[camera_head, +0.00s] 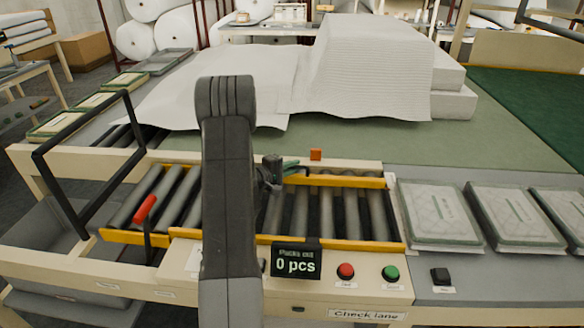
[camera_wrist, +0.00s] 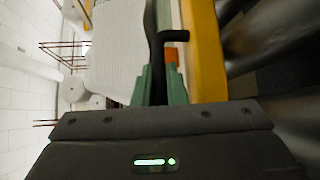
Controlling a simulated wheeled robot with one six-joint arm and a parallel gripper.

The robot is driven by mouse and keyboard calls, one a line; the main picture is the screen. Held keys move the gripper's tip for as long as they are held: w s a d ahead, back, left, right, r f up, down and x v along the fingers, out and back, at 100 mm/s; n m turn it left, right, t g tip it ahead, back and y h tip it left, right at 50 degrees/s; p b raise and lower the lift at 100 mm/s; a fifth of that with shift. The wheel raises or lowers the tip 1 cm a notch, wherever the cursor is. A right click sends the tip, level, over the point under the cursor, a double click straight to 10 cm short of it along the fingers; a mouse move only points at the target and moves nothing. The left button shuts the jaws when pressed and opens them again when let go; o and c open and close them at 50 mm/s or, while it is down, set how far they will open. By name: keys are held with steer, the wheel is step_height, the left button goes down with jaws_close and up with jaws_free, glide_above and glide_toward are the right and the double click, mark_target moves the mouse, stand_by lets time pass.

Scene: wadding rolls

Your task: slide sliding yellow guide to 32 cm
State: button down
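The sliding yellow guide (camera_head: 335,179) is a long yellow bar along the far side of the roller lane, with a black handle (camera_head: 301,168) on it. My gripper (camera_head: 288,165) is at this handle, partly hidden behind my arm. In the wrist view the green fingers (camera_wrist: 159,82) stand on both sides of the dark handle (camera_wrist: 154,45), which fills the gap between them, so the gripper looks shut on it. The yellow bar (camera_wrist: 205,50) runs just right of the fingers. I cannot make out a centimetre scale.
A small orange block (camera_head: 315,154) is just behind the guide. A fixed yellow rail (camera_head: 350,245) borders the near side of the rollers. A red-tipped lever (camera_head: 145,209) and black frame (camera_head: 90,160) stand left. The counter display (camera_head: 296,262) reads 0 pcs. Packed pads (camera_head: 435,212) lie right.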

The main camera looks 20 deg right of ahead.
steer(key=shift+w+d+f+b, duration=0.2)
steer(key=shift+w+b, duration=0.2)
steer(key=shift+b, duration=0.3)
steer(key=w+d+b, duration=0.3)
steer(key=w+b, duration=0.2)
steer(key=w, duration=0.1)
steer(key=shift+w+r+b, duration=0.15)
steer(key=shift+w+b, duration=0.05)
steer(key=shift+b, duration=0.1)
steer(key=c, duration=1.7)
jaws_free()
steer(key=shift+c, duration=0.2)
